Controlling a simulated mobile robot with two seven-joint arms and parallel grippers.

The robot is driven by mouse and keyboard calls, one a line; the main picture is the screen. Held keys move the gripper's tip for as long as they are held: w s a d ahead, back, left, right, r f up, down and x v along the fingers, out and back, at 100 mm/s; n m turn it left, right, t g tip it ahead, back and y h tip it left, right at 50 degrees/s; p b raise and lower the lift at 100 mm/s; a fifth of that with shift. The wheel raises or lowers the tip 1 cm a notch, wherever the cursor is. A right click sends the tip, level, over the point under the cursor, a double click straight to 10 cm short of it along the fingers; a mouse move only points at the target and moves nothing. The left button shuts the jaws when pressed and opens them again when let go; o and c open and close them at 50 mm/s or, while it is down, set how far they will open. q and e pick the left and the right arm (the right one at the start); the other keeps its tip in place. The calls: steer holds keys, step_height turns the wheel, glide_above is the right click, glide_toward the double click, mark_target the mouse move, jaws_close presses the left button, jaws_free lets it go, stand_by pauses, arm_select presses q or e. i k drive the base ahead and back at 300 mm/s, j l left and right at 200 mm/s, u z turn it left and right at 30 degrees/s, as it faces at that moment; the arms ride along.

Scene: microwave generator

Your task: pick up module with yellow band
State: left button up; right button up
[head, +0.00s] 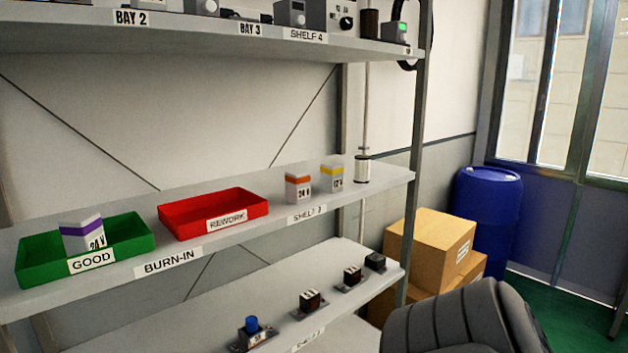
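The module with the yellow band (331,178) stands upright on the middle shelf, towards its right end. It is white, with a yellow band near the top and a label on its front that is too small to read surely. A similar module with an orange band (298,187) stands just to its left, apart from it. A module with a purple band (82,233) stands in the green GOOD tray (132,243).
A red REWORK tray (186,230) looks empty. The upper shelf (200,41) overhangs with several devices.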

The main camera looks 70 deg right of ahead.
mark_target(331, 171)
steer(key=z, duration=2.3)
steer(key=l+u, duration=0.1)
steer(key=u, duration=0.3)
steer(key=i+l+u, duration=0.1)
steer(key=u, duration=0.3)
steer(key=l+u, duration=0.15)
steer(key=u, duration=0.25)
steer(key=l+u, duration=0.1)
steer(key=u, duration=0.3)
steer(key=l+u, duration=0.35)
steer(key=l, duration=0.2)
steer(key=l+u, duration=0.3)
steer(key=l, duration=0.25)
steer(key=k+l, duration=0.1)
steer(key=l, duration=0.25)
steer(key=k+l+u, duration=0.15)
steer(key=l, duration=0.2)
steer(key=k+l, duration=0.1)
steer(key=l, duration=0.25)
